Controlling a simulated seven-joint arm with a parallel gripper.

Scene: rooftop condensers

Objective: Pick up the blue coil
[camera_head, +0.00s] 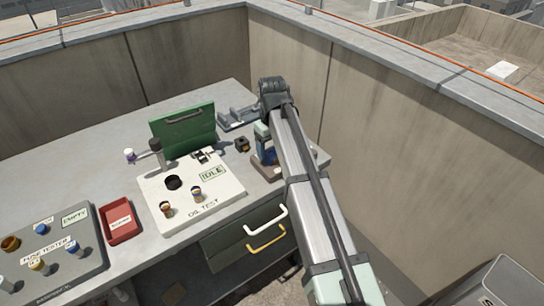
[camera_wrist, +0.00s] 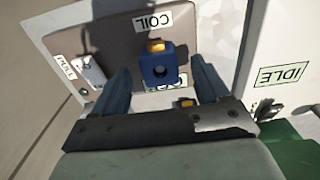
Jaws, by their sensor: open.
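The blue coil (camera_wrist: 158,70) is a small blue block with a round dark hole and an orange-yellow top. In the wrist view it sits on a grey-brown panel (camera_wrist: 107,45) below a white label reading COIL (camera_wrist: 153,22). My gripper (camera_wrist: 161,78) is open, with one finger on each side of the coil and a visible gap to each. Nothing is held. In the head view my arm covers most of this spot, and I cannot tell the coil from the fingers there.
A white oil test panel (camera_head: 215,207) marked IDLE is left of my arm, with a green raised lid (camera_head: 183,130) behind it. A red tray (camera_head: 121,222) and a grey fuse tester (camera_head: 85,265) are further left. A concrete wall (camera_head: 400,150) rises close on the right.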

